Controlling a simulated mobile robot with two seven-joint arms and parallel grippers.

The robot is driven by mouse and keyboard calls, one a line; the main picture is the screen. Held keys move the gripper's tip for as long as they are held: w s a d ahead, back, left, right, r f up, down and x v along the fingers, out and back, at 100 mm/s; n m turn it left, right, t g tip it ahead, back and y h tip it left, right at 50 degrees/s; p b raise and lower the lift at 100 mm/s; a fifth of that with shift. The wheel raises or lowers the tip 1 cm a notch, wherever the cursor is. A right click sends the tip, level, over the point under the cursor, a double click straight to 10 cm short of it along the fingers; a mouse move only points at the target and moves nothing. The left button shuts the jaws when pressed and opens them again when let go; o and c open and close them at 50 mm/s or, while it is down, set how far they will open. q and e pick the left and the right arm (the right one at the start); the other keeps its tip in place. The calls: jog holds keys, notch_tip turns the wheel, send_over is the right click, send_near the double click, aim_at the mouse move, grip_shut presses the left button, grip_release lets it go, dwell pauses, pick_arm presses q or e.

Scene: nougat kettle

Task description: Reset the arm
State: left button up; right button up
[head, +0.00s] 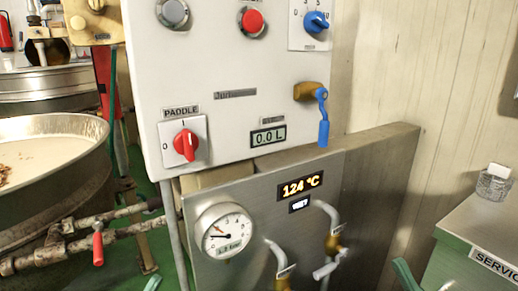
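Two small green tips show at the bottom edge of the head view, one at the left (153,284) and one at the right (405,275). They may be the ends of my left and right grippers, but too little shows to be sure. No fingers can be made out as open or shut, and nothing held is visible. Both tips are low in front of the steel panel (375,190), apart from the knobs and valves.
A white control box (225,130) carries a red paddle knob (186,145), a blue knob (316,22) and a blue-handled tap (322,118). Below are a gauge (224,231) and pipes with valves (333,243). A kettle (50,185) stands left, a green cabinet (470,245) right.

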pick_arm(q)
jog(key=w+a+f+n+g+y+p, duration=0.1)
jog(key=w+a+f+n+y+p, duration=0.15)
jog(key=n+y+p, duration=0.45)
jog(key=w+a+f+n+g+y+p, duration=0.1)
jog(key=w+f+n+y+p, duration=0.2)
jog(key=y+p, duration=0.45)
pick_arm(e)
jog(key=w+d+f+m+g+h+p, duration=0.15)
jog(key=w+f+m+g+h, duration=0.25)
jog(key=w+f+m+h, duration=0.45)
pick_arm(q)
jog(key=s+a+f+n+g+y+p, duration=0.1)
jog(key=s+a+f+n+g+p, duration=0.1)
jog(key=s+f+g+p, duration=0.6)
notch_tip(320, 180, down, 2)
jog(key=n+p, duration=0.1)
jog(key=p, duration=0.4)
jog(key=shift+s+f+g, duration=0.2)
jog(key=shift+g, duration=0.1)
pick_arm(e)
jog(key=s+d+f+m+g+h, duration=0.2)
jog(key=s+f+g+h, duration=0.2)
jog(key=s+f+g, duration=0.4)
jog(key=s+f, duration=0.1)
jog(key=s, duration=0.1)
jog(key=shift+s+d+f+g, duration=0.2)
jog(key=shift+s+d+g, duration=0.1)
jog(key=shift+s+d, duration=0.1)
jog(key=shift+h, duration=0.25)
